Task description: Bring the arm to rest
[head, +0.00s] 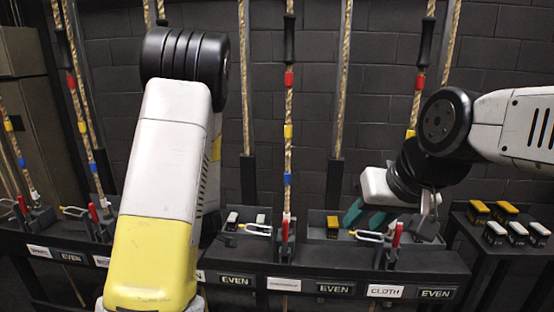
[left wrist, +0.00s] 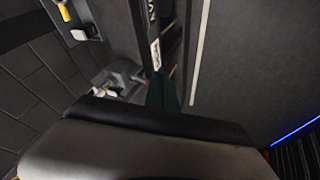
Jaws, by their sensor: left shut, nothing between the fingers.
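My left arm (head: 165,170) fills the left-middle of the head view, bent with its white and yellow links in front of the rack. Its gripper is hidden there. In the left wrist view the dark teal fingers of my left gripper (left wrist: 164,92) are together and hold nothing. My right arm (head: 510,125) comes in from the right. My right gripper (head: 366,217) points left and down over the rack's trays, its teal fingers apart with nothing seen between them.
A dark rack (head: 300,262) with labels, small trays and red-handled cleats spans the front. Several ropes with coloured bands hang before a block wall (head: 385,85). A side table (head: 483,248) at the right bears several small yellow and white blocks.

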